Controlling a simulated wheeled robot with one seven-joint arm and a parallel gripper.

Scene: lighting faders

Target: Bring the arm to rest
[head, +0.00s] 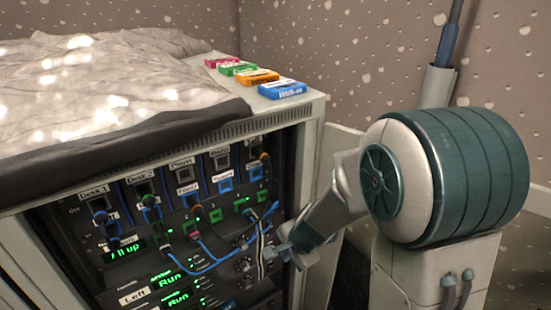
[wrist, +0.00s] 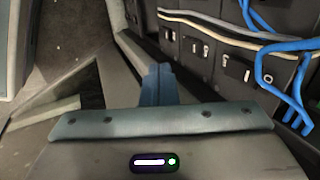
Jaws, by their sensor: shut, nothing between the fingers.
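My gripper (head: 277,253) is at the right side of the rack's front in the head view, close to hanging cables. In the wrist view its blue fingers (wrist: 158,82) are together with nothing between them. My arm reaches in from the right, bent at a large teal and white joint. The control rack (head: 140,225) has labelled modules with plugs, sockets and green-lit displays. I cannot tell whether the fingers touch the rack or a cable.
Blue cables (head: 215,262) and a white cable (head: 258,240) hang in front of the rack. Blue and white cables also cross the wrist view. Several coloured boxes (head: 257,76) lie on the cabinet top (head: 225,88), beside a grey crumpled cover (head: 110,85). A patterned wall (head: 330,50) stands behind.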

